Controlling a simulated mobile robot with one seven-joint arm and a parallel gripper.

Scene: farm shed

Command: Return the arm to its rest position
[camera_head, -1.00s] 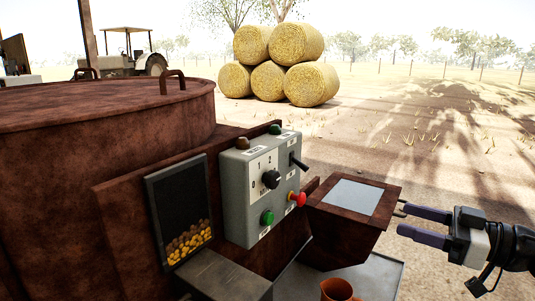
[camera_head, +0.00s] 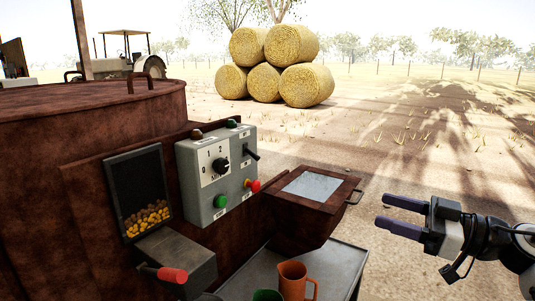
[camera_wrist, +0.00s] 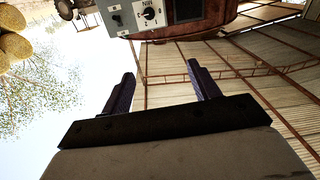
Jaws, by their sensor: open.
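My gripper (camera_head: 392,214) is open and empty at the right of the head view, its two purple-grey fingers pointing left. It hangs in the air, apart from the brown box with a grey lid panel (camera_head: 311,186) and its handle (camera_head: 355,197). In the wrist view my gripper (camera_wrist: 162,90) shows its two fingers spread with nothing between them. The wrist view looks upside down, with the grey control box (camera_wrist: 138,14) at the top.
A rusty round machine (camera_head: 100,118) carries a grey control box (camera_head: 218,170) with knobs and buttons. A red-tipped lever (camera_head: 172,275) sits below a window of yellow pieces (camera_head: 147,218). An orange mug (camera_head: 296,281) and a green cup (camera_head: 267,295) stand on a metal tray (camera_head: 340,268). Open ground lies right.

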